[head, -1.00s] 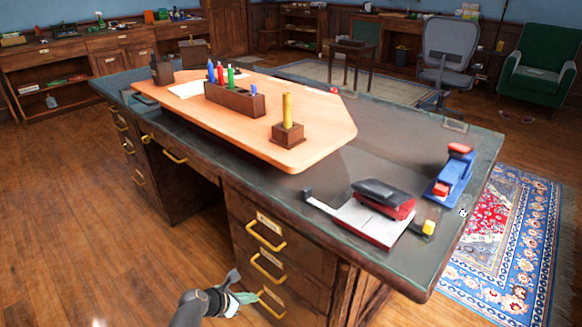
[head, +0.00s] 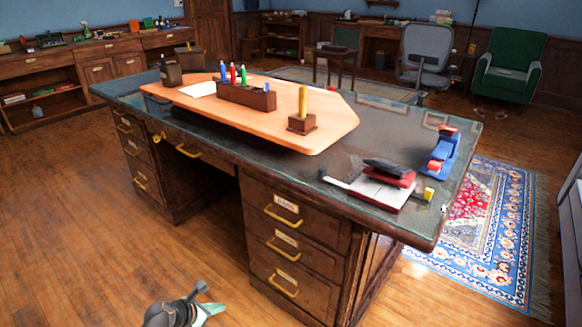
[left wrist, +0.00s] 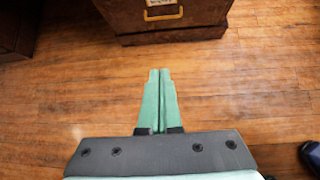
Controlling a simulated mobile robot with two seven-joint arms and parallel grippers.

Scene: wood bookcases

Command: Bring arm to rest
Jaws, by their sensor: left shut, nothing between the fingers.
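My left gripper (head: 218,307) is low at the bottom of the head view, over the wooden floor and in front of the desk (head: 310,222). In the left wrist view its green fingers (left wrist: 159,72) lie together with nothing between them. They point toward the base of a drawer stack (left wrist: 165,18), with bare floor showing between tips and drawers. My left arm comes in from the bottom edge, and most of it is out of view. My right gripper is in neither view.
The desk carries a light wooden board (head: 250,122) with a pen holder (head: 246,96), a stapler (head: 388,172) and a blue-and-red tool (head: 443,152). A patterned rug (head: 490,225) lies at the right. Open wooden floor (head: 80,240) spreads at the left.

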